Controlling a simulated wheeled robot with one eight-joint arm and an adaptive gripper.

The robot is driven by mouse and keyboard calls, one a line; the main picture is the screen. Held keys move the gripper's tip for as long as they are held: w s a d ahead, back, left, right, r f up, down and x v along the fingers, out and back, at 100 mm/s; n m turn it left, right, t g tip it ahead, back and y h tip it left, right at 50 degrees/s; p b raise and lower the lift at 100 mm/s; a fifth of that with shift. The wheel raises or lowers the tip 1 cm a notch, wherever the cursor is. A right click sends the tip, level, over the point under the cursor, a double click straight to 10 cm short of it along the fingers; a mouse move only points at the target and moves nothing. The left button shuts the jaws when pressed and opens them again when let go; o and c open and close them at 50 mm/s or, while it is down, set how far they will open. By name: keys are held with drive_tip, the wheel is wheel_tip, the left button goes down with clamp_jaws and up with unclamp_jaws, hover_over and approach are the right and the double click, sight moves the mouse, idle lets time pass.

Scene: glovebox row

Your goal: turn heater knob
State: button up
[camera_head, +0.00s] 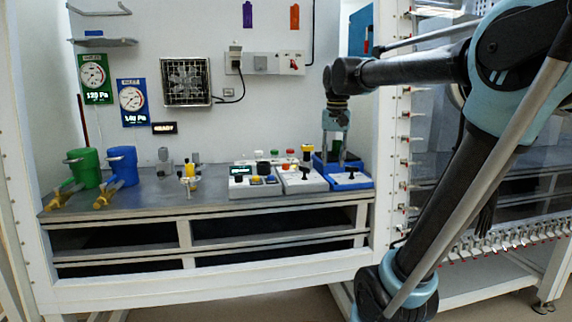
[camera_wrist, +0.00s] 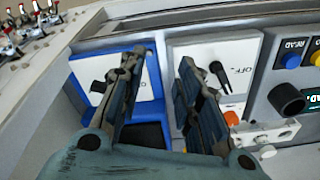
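A white box (camera_head: 306,184) carries a black knob (camera_head: 304,173). In the wrist view this knob (camera_wrist: 218,74) sits on a white plate marked "OFF", right of my fingers. A blue box (camera_head: 360,182) with another black knob (camera_head: 351,175) stands just right of it. In the wrist view that second knob (camera_wrist: 98,86) is partly hidden beside my left finger. I cannot read which knob is the heater's. My gripper (camera_head: 331,152) points down behind the boxes' front panels. In the wrist view my gripper (camera_wrist: 160,60) is open, with nothing between its fingers.
A control panel (camera_head: 241,192) with a display and buttons stands left of the white box. Green (camera_head: 86,166) and blue (camera_head: 122,164) canisters stand at the bench's left. A wall post (camera_head: 385,120) borders the bench at right.

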drive_tip(key=w+a+r, duration=0.7)
drive_tip(key=a, duration=0.1)
wheel_tip(320, 180, up, 5)
drive_tip(key=m+g, duration=0.1)
hover_over(286, 166)
drive_tip(key=w, duration=0.2)
drive_tip(key=f, duration=1.7)
drive_tip(key=shift+s+a+f, duration=0.15)
drive_tip(key=shift+s+f, duration=0.1)
drive_tip(key=shift+f, duration=0.1)
clamp_jaws()
